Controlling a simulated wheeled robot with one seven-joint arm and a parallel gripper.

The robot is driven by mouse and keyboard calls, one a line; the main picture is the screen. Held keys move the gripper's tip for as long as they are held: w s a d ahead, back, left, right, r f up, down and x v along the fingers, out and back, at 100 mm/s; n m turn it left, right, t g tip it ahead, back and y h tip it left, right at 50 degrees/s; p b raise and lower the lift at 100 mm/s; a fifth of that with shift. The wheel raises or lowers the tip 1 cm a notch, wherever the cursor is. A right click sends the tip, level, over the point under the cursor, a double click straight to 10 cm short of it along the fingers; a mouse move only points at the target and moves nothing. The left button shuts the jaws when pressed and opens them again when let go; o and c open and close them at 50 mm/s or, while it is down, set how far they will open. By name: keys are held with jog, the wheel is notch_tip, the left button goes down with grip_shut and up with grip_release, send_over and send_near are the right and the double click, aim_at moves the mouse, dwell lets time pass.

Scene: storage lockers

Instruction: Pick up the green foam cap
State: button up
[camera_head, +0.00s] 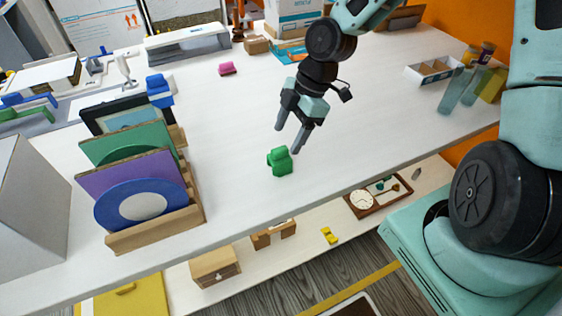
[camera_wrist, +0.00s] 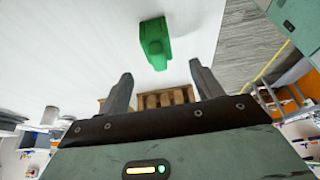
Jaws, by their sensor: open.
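The green foam cap (camera_head: 280,161) sits on the white table near its front edge in the head view. It is a small block with a raised part on top. In the wrist view the green foam cap (camera_wrist: 155,43) lies beyond the fingertips, roughly midway between them. My gripper (camera_head: 289,141) is open and empty, a little above and to the right of the cap, pointing down toward the table. In the wrist view my gripper (camera_wrist: 160,76) shows both fingers spread apart, with nothing between them. The cap and fingers appear apart.
A wooden rack (camera_head: 158,230) with upright colored boards stands to the left of the cap. The table around the cap is clear.

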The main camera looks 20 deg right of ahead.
aim_at(278, 160)
jog(key=x, duration=0.9)
jog(key=shift+w+d+f, duration=0.1)
jog(key=shift+d+f, duration=0.05)
jog(key=shift+d, duration=0.15)
jog(key=c, duration=1)
